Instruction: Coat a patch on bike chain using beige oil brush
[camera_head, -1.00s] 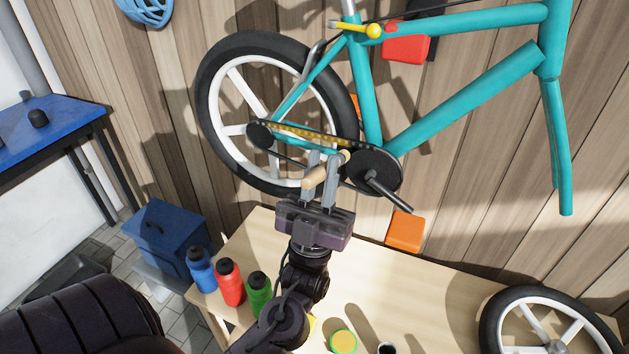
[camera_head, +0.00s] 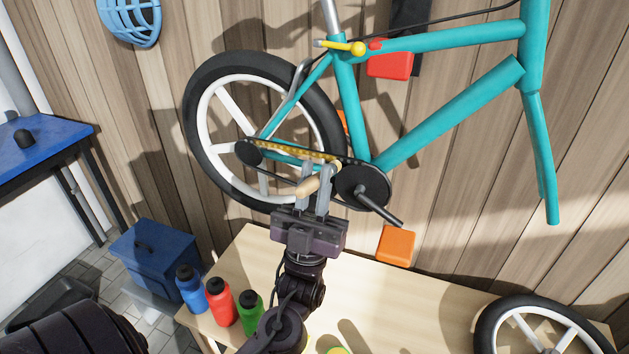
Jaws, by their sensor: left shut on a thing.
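The bike chain (camera_head: 292,150) runs between the rear sprocket and the dark front chainring (camera_head: 362,187) of the teal bike (camera_head: 450,112). Part of its upper run shows yellow. My left gripper (camera_head: 316,178) is shut on the beige oil brush (camera_head: 307,187), just below the chain near the chainring. The brush lies across the fingers. Its far end reaches up beside the chain; I cannot tell whether it touches. My right gripper is not in view.
Blue (camera_head: 190,287), red (camera_head: 221,302) and green (camera_head: 251,311) bottles stand at the left of the wooden workbench (camera_head: 390,300). A loose wheel (camera_head: 483,338) lies at the right.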

